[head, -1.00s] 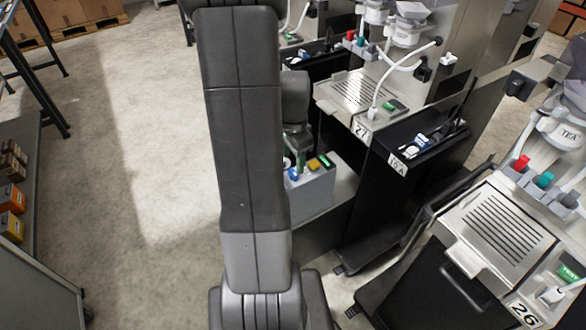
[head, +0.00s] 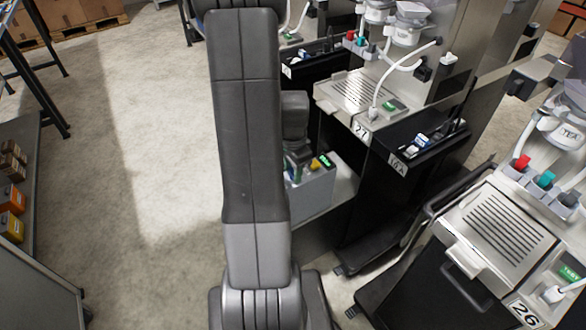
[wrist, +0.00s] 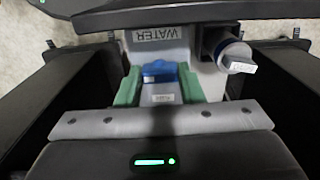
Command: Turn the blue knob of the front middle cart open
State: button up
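The blue knob (wrist: 160,72) shows in the wrist view below a label reading WATER, upside down. The green fingers of my gripper (wrist: 159,88) are apart, one on each side of the knob. I cannot tell whether they touch it. The blue knob is hidden there. The box sits low on the cart marked 27 (head: 360,129).
A grey valve with a blue ring and white labelled handle (wrist: 240,62) is close right of my gripper in the wrist view. Cart 26 (head: 500,225) stands at the lower right. A shelf with small boxes (head: 12,200) is at the left. The floor (head: 150,200) between is clear.

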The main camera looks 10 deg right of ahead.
jog(key=shift+n, duration=0.3)
jog(key=n+b, duration=0.1)
jog(key=n, duration=0.2)
jog(key=shift+n, duration=0.4)
jog(key=n+b, duration=0.1)
jog(key=n, duration=1.2)
jog(key=shift+b, duration=0.4)
jog(key=shift+n, duration=0.4)
jog(key=o, duration=1)
jog(key=shift+r, duration=0.15)
